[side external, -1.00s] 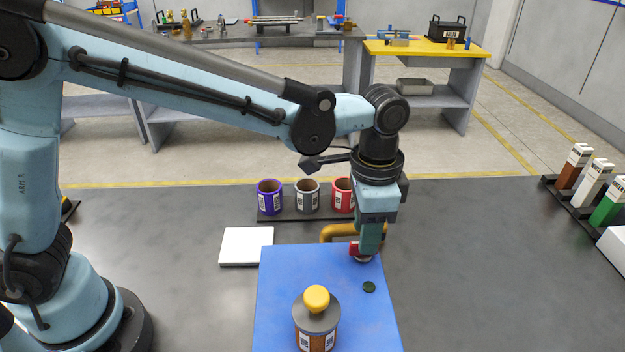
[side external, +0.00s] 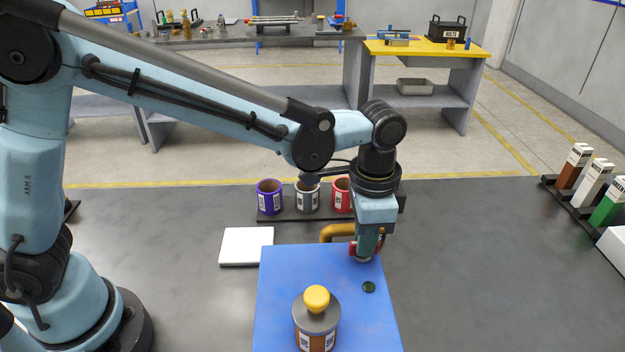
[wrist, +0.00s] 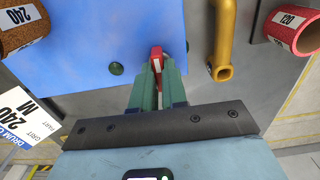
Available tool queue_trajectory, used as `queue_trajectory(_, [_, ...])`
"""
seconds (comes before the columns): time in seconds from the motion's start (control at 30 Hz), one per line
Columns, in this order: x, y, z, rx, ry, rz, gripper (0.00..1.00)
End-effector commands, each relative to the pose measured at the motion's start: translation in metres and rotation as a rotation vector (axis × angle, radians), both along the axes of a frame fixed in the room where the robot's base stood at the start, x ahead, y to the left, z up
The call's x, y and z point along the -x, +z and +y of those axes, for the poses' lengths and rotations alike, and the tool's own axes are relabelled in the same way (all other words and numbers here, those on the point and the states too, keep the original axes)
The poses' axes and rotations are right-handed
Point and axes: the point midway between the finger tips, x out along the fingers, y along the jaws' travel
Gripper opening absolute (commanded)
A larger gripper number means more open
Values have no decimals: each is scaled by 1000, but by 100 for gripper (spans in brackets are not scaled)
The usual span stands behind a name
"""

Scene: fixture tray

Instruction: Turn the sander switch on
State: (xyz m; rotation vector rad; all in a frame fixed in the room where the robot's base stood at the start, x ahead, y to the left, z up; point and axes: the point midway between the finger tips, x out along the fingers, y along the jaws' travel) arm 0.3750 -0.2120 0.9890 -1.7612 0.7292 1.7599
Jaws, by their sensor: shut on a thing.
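The sander is a blue base (side external: 275,300) with a brown drum (side external: 318,341) under a grey disc and a yellow knob (side external: 316,297) near its front. A small red switch (wrist: 156,53) stands at the base's far end, and it shows partly behind the fingers in the side view. My gripper (wrist: 158,68) points down there, its green fingers closed on the red switch. The fingers hide most of the switch, so its exact position is unclear.
A yellow pipe (side external: 338,231) stands close behind my gripper. Purple, grey and red sleeves (side external: 269,197) stand in a rack behind it. A dark green button (side external: 369,287) is on the base. A white plate (side external: 246,246) lies to the left.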

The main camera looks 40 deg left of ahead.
Motion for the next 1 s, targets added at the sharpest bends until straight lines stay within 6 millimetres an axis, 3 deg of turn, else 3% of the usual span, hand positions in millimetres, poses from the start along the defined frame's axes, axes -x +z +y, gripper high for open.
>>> queue_trajectory(0.37, [0, 0, 0, -1, 118, 1, 0])
queue_trajectory(1.0, [0, 0, 0, -2, 697, 1, 0])
